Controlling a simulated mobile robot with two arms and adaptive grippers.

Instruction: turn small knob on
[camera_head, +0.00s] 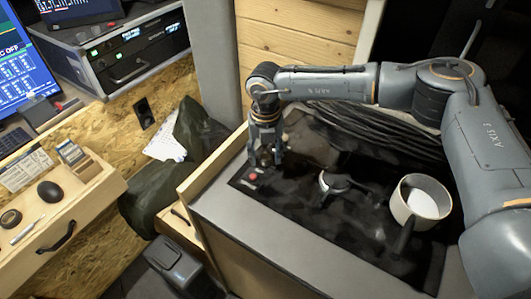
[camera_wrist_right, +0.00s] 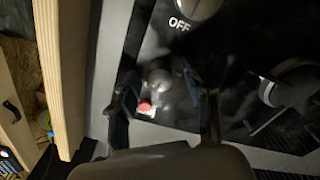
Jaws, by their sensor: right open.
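The small knob (camera_wrist_right: 159,79) is a blurred, greyish round shape on the dark stove panel in the right wrist view, with a red spot (camera_wrist_right: 145,106) beside it. My right gripper (camera_wrist_right: 160,88) is open, with one finger on each side of the knob; I cannot tell whether they touch it. In the head view the right gripper (camera_head: 262,160) points down at the near left end of the stove (camera_head: 300,205), close to the red spot, and mostly hides the knob. A larger pale knob (camera_wrist_right: 196,8) marked OFF shows at the wrist view's top. My left gripper is not in view.
A white pot (camera_head: 421,203) with a dark handle stands on the stove's right side. A dark-handled metal item (camera_head: 335,184) sits mid-stove. A wooden edge (camera_head: 215,160) borders the counter on the left. Dark cables (camera_head: 375,132) lie behind.

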